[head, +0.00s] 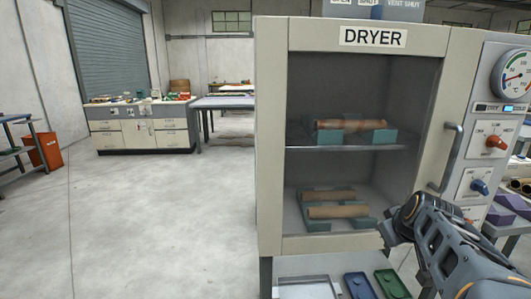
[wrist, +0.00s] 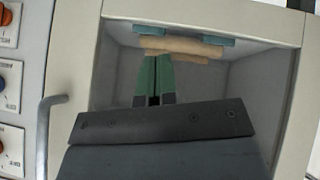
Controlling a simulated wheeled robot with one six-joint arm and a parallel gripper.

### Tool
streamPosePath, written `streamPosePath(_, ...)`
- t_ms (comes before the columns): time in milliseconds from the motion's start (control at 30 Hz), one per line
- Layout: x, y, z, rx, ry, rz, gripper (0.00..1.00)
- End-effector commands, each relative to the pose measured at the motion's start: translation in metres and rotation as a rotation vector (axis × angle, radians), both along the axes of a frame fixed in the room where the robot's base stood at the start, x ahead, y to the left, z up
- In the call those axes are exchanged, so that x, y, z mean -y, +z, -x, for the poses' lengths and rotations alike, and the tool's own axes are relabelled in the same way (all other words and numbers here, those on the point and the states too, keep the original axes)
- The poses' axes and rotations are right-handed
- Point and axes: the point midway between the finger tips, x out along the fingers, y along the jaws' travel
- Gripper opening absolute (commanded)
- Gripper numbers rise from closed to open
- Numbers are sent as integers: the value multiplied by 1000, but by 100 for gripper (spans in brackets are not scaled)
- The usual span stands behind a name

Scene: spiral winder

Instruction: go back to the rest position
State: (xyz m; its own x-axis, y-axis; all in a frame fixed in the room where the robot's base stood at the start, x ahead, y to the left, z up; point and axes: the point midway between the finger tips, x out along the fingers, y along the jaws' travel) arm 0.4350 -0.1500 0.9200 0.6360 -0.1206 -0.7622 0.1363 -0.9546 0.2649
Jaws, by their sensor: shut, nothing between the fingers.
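My gripper (wrist: 155,60) shows in the wrist view with its two green-tipped fingers together and nothing between them. It points toward the front of the dryer (head: 270,130), apart from any tube as far as I can tell. In the head view my arm comes in from the lower right, in front of the dryer's lower right corner; the fingertips are not clear there. Brown tubes lie on green-blue supports inside the dryer: one tube (head: 350,125) on the upper shelf and two below, the nearer one (head: 338,211). Tubes also show in the wrist view (wrist: 180,46).
The dryer's handle (head: 450,157) and control panel (head: 484,175) with knobs stand close by my arm. Below are a pale tray (head: 306,288), a blue tray (head: 359,286) and a green tray (head: 391,284). Purple supports (head: 513,205) lie at the right. The floor at left is clear.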

Motion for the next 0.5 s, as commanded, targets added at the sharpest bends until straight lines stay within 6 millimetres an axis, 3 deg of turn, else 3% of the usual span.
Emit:
streamPosePath(33,-24,34,8,-30,6,-38,0)
streamPosePath(200,-84,66,44,-145,-31,-149,0)
streamPosePath(333,-115,85,74,-225,-70,-199,0)
streamPosePath(500,-140,100,106,-304,-121,-230,0)
